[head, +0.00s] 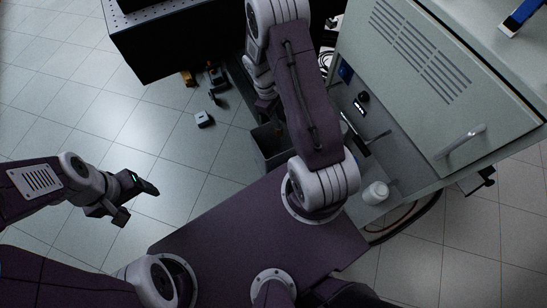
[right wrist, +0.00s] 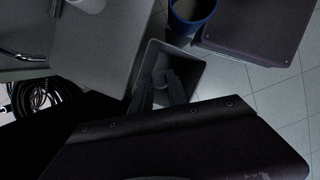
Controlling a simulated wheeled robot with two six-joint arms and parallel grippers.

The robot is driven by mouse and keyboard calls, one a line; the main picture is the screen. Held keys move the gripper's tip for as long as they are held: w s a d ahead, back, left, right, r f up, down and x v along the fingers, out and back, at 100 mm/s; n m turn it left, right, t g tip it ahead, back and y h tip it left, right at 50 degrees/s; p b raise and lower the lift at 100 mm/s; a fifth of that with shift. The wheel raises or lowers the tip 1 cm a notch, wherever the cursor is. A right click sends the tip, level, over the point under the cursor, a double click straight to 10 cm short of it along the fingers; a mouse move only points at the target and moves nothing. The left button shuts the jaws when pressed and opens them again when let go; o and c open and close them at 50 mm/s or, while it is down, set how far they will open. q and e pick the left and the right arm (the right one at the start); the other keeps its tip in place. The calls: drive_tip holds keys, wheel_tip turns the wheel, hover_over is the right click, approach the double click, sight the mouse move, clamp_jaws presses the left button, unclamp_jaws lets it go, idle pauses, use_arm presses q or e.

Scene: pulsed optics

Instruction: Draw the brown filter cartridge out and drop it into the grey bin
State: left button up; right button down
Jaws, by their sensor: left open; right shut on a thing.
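The grey bin (head: 270,160) stands on the floor beside the cabinet, partly hidden by my right arm in the head view. In the right wrist view the open bin (right wrist: 196,76) lies beyond my right gripper (right wrist: 160,82). That gripper is shut on a dim rounded thing, likely the filter cartridge (right wrist: 161,66), seen against the bin's inside. Its brown colour does not show in the shadow, and its exact height over the bin cannot be told. My left gripper (head: 138,203) is open and empty over bare floor at the left.
A grey-green cabinet (head: 400,95) with a handled door stands on the right. A white jar (head: 375,193) stands by its front edge. A black bench (head: 175,40) is at the back. Several small items, including a grey block (head: 203,120), lie on the floor. The left floor is clear.

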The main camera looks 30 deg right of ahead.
drive_tip(key=shift+f+b, duration=3.05)
drive_tip(key=shift+b, duration=0.3)
drive_tip(key=shift+r, duration=0.1)
drive_tip(key=c, duration=1.2)
unclamp_jaws()
drive_tip(key=shift+r, duration=0.1)
drive_tip(key=p+v, duration=0.4)
drive_tip(key=v, duration=0.5)
